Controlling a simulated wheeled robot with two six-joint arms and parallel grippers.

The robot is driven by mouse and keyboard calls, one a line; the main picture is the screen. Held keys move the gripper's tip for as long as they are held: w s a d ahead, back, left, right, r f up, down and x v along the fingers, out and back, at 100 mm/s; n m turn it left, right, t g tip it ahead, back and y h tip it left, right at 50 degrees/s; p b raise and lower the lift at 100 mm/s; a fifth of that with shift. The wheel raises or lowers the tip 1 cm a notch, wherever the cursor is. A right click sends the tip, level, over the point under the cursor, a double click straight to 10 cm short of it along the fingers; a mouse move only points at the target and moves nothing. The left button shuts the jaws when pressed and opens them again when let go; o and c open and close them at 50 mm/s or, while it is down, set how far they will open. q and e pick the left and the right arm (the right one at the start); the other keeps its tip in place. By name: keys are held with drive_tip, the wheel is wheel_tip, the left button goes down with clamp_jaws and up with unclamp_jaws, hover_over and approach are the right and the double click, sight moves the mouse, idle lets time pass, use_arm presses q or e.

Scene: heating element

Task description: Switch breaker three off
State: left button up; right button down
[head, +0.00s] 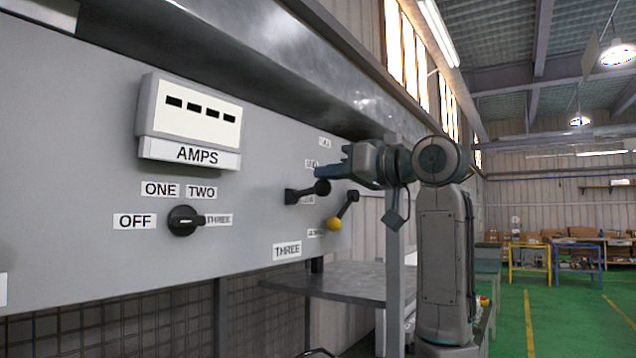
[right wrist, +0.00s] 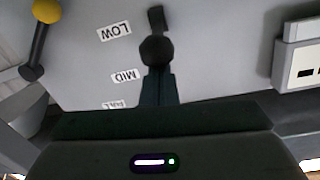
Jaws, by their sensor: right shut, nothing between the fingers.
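The grey panel (head: 80,120) carries a black rotary knob (head: 184,220) among labels OFF, ONE, TWO and THREE; its handle points right, toward THREE. Farther along is a black-knobbed lever (head: 305,192). In the right wrist view this lever (right wrist: 157,50) stands beside upside-down labels LOW and MID. A yellow-knobbed lever (head: 343,210) is to its right, knob low. A label THREE (head: 287,250) is at the panel's lower edge; which lever it marks, I cannot tell. My right gripper (head: 322,172) is shut and empty, its tips at the black knob; contact is unclear. My left gripper is not in view.
An AMPS display (head: 190,115) sits above the rotary knob. A metal ledge (head: 250,50) runs above the panel, and a grey shelf (head: 340,280) is below its far end. Green floor (head: 560,315) is open at the right.

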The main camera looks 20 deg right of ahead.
wheel_tip(320, 180, down, 8)
drive_tip(key=t+y+b, duration=0.3)
drive_tip(key=t+b, duration=0.3)
drive_tip(key=b, duration=0.5)
drive_tip(key=shift+r+m+y, duration=0.25)
drive_tip(key=shift+m+y, duration=0.15)
drive_tip(key=shift+d, duration=0.1)
